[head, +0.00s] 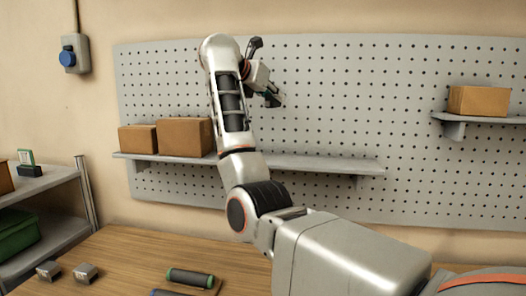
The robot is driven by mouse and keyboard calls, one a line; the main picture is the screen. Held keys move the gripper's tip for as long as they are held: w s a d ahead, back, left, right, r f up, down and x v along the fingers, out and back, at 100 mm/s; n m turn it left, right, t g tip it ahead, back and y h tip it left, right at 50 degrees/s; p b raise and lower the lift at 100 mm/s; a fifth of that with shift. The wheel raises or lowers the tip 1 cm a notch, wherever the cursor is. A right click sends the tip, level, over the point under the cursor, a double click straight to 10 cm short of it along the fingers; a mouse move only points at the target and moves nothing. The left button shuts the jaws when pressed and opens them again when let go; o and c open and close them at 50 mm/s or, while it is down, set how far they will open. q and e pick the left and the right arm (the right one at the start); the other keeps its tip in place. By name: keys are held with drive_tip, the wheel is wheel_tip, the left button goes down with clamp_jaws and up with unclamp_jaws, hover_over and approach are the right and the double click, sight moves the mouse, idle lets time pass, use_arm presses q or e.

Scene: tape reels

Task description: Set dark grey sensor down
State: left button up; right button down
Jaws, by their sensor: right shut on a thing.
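My right arm reaches up from the lower right in front of the pegboard. Its gripper (271,95) is small and partly turned away, above the long wall shelf (310,165). It is shut on a small dark thing (274,100), which looks like the dark grey sensor, though its shape is mostly hidden by the fingers. The sensor is held in the air, well above the shelf and apart from it. My left gripper is out of view.
Two cardboard boxes (184,137) stand on the shelf's left part; its right part looks clear. Another box (478,101) sits on the right shelf. Small metallic blocks (86,272) and a green-ended dark cylinder (190,278) lie on the wooden table (135,250). A rack (50,185) stands left.

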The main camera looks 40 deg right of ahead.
hover_over(273, 159)
drive_tip(key=f, duration=1.1)
drive_tip(key=shift+w+f, duration=0.15)
drive_tip(key=shift+w, duration=0.05)
drive_tip(key=shift+f, duration=0.8)
wheel_tip(273, 159, down, 3)
drive_tip(key=shift+d+p, duration=0.1)
drive_tip(key=shift+p, duration=0.3)
drive_tip(key=shift+f, duration=0.15)
drive_tip(key=c, duration=1.8)
unclamp_jaws()
drive_tip(key=shift+c, duration=0.2)
